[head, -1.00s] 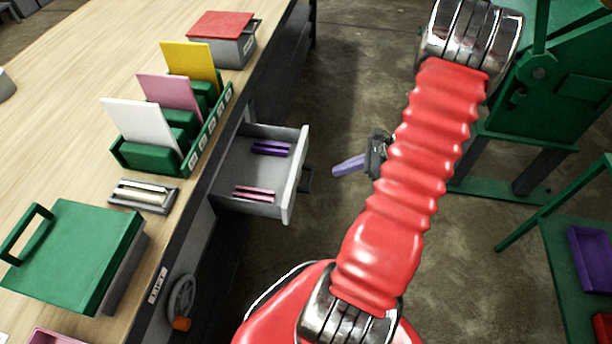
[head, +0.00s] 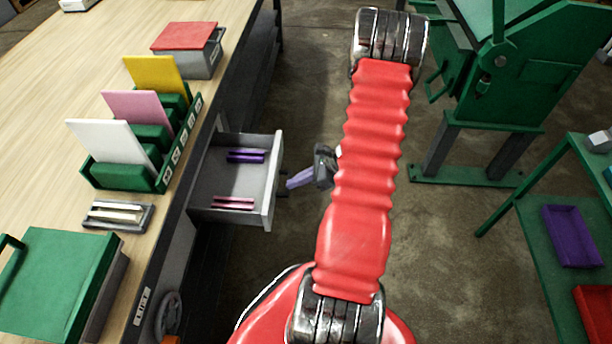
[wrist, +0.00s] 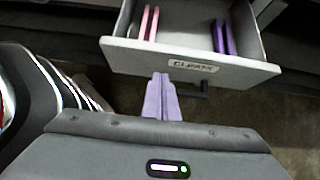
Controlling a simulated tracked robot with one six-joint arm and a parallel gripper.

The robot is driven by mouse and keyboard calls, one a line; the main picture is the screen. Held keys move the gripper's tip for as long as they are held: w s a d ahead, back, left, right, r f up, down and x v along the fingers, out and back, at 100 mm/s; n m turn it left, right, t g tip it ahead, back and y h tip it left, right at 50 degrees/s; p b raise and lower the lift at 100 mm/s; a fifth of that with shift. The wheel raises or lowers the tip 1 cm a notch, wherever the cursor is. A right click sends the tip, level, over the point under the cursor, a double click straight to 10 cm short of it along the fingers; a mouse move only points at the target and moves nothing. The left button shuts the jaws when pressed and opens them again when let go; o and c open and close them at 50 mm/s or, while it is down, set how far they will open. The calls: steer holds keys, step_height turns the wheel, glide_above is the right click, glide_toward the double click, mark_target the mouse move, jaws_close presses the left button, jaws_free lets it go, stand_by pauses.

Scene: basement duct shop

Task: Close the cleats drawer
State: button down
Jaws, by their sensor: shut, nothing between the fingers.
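The cleats drawer (head: 268,196) stands open, pulled out from the side of the wooden workbench. It holds purple cleats (head: 247,156) and pink cleats (head: 233,203). In the wrist view the drawer front (wrist: 225,72) faces me, with a label reading CLEATS and a dark handle (wrist: 190,92) below it. My gripper (head: 292,183) has purple fingers, shut and empty, just to the right of the drawer front in the head view. In the wrist view the gripper's fingertips (wrist: 161,78) point at the front, near the label's left end and the handle. I cannot tell whether they touch it.
On the workbench (head: 60,75) are a green rack (head: 125,177) with coloured cards, a red-lidded box (head: 185,37), a small grey tray (head: 118,215) and a green case (head: 50,280). A green machine (head: 530,75) and green shelf (head: 540,225) stand right. Floor between is clear.

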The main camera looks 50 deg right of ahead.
mark_target(273, 186)
steer(key=shift+w+a, duration=0.65)
steer(key=shift+w, duration=0.2)
steer(key=shift+w+a, duration=0.6)
steer(key=shift+w, duration=0.2)
